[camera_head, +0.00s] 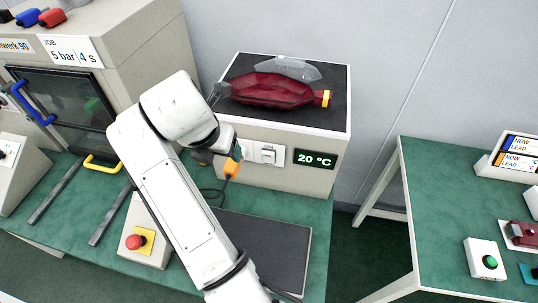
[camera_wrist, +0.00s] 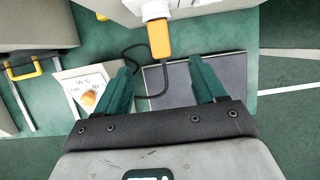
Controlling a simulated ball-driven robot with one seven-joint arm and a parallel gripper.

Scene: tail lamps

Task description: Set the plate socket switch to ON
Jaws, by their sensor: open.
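The hot plate unit (camera_head: 259,177) is a beige box with a black top and a green "20 °C" display (camera_head: 315,159). Its front carries a white switch (camera_head: 268,155) with "ON" printed above it; the rocker position is too small to tell. An orange plug (camera_head: 233,168) with a black cord is at the front, left of the switch. In the wrist view the plug (camera_wrist: 158,38) meets a white round part at the box. My gripper (camera_wrist: 160,64) is open and empty, its teal fingers short of the plug. In the head view my arm partly hides it.
A red lamp (camera_head: 268,90) and a clear cover (camera_head: 290,68) lie on the plate. A red emergency button (camera_head: 135,242) stands on the bench to the left. A dark mat (camera_head: 268,245) lies in front of the unit. A second green table (camera_head: 440,200) is at right.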

